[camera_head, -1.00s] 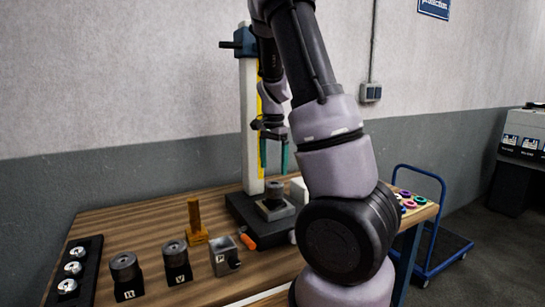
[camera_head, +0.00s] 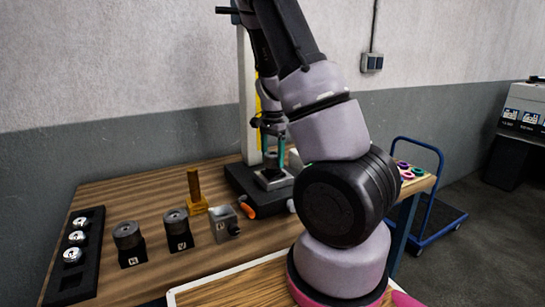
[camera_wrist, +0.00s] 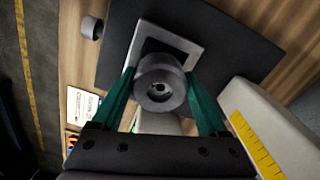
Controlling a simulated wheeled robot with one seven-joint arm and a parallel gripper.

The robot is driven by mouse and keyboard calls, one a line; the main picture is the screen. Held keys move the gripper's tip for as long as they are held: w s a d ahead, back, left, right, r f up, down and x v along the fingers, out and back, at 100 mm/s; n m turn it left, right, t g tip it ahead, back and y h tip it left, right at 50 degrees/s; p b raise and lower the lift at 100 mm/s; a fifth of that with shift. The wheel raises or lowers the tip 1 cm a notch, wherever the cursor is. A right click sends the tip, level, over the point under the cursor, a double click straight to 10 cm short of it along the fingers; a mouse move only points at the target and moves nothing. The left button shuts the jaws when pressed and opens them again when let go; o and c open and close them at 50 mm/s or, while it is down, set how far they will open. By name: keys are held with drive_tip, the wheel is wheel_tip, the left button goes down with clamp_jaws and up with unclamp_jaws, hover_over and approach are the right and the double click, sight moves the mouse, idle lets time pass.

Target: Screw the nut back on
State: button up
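A round grey metal piece (camera_wrist: 160,84) with a recessed centre sits on a pale square block (camera_wrist: 184,45) on the black base of the upright stand. I cannot tell whether this piece is the nut or carries it. My gripper (camera_head: 273,158) has two teal fingers pointing down. In the wrist view my gripper (camera_wrist: 160,76) has one finger on each side of the grey piece, with their tips close against its sides. I cannot tell whether they touch it. The lower part of the piece is hidden in the wrist view.
Two grey cylinders on black labelled blocks (camera_head: 129,243) (camera_head: 179,230), a yellow post (camera_head: 195,190) and a small grey block (camera_head: 224,225) stand on the bench left of the stand. A black tray (camera_head: 88,283) holds several metal pieces. An orange-ended object (camera_head: 249,211) lies by the base.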

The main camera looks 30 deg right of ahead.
drive_tip(key=c, duration=0.6)
drive_tip(key=m, duration=0.8)
drive_tip(key=shift+m, duration=0.3)
drive_tip(key=shift+f+m, duration=0.1)
drive_tip(key=shift+m, duration=0.2)
drive_tip(key=shift+s, duration=0.1)
drive_tip(key=m, duration=0.3)
drive_tip(key=shift+m, duration=0.3)
drive_tip(key=m, duration=0.3)
drive_tip(key=shift+m, duration=1.3)
